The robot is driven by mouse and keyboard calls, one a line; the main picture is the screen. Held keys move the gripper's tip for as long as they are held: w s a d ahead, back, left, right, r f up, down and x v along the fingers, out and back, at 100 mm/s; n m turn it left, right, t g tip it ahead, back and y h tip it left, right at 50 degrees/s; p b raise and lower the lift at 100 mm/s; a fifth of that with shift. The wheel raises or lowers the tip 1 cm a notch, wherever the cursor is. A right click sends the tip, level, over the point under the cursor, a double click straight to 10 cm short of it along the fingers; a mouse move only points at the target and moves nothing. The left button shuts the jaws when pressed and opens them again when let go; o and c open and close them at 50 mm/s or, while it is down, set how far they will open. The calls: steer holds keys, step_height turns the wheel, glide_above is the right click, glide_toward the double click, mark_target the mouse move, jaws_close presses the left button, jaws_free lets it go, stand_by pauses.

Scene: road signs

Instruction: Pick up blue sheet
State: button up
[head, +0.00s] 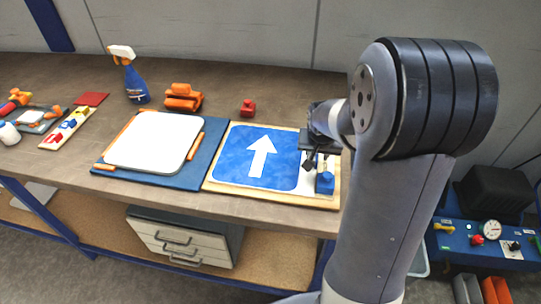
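The blue sheet (228,160) is a square with rounded corners and a white upward arrow. It lies flat on a wooden board (268,194) on the workbench. My gripper (316,172) is at the right edge of the board, right of the sheet, with its dark fingers pointing down. A small blue item (325,183) is beside or under the fingers. My arm hides part of the area behind the gripper. I cannot tell whether the fingers are apart or closed, or whether they touch anything.
A blank white plate (155,140) lies on a blue board (203,160) to the left. A spray bottle (133,80), orange blocks (183,98) and a red object (248,108) stand behind. Drawers (182,243) sit below the workbench (70,165). A blue case (470,243) is at the right.

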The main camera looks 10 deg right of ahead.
jaws_close()
steer(key=shift+r, duration=0.1)
stand_by(0.3)
